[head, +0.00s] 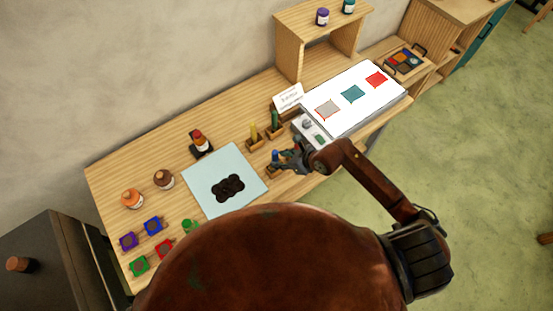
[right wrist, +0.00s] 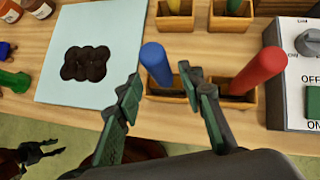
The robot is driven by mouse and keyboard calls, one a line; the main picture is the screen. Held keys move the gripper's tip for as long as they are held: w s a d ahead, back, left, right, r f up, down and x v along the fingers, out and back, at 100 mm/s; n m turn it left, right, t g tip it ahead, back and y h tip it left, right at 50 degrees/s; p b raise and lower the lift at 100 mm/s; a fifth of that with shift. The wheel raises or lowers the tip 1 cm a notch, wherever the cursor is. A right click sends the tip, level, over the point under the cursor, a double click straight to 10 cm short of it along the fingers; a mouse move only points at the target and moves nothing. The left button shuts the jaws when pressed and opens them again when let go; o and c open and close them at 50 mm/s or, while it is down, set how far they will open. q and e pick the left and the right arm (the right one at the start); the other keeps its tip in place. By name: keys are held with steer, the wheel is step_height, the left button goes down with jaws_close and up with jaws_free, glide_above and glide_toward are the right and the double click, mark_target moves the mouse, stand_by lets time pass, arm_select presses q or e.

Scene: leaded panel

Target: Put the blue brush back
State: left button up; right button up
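The blue brush (right wrist: 157,65) stands with its handle up in the left part of a wooden holder (right wrist: 180,97), near the front of the bench. It also shows in the head view (head: 275,156). My right gripper (right wrist: 159,76) is open, with one finger to each side of the blue handle and gaps showing. In the head view my right gripper (head: 285,157) is over this holder. My left gripper (right wrist: 42,153) shows small and dark at the lower left of the right wrist view; its opening is unclear. The brush's lower end is hidden in the holder.
A red-handled brush (right wrist: 260,70) stands close to my right finger. Yellow (head: 254,132) and green (head: 275,120) brushes stand in holders behind. A pale blue sheet (head: 205,180) with a dark pattern lies left. A light panel (head: 335,124) with coloured squares lies right.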

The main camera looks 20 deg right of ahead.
steer(key=b+v, duration=0.1)
steer(key=v, duration=0.7)
steer(key=shift+r, duration=0.2)
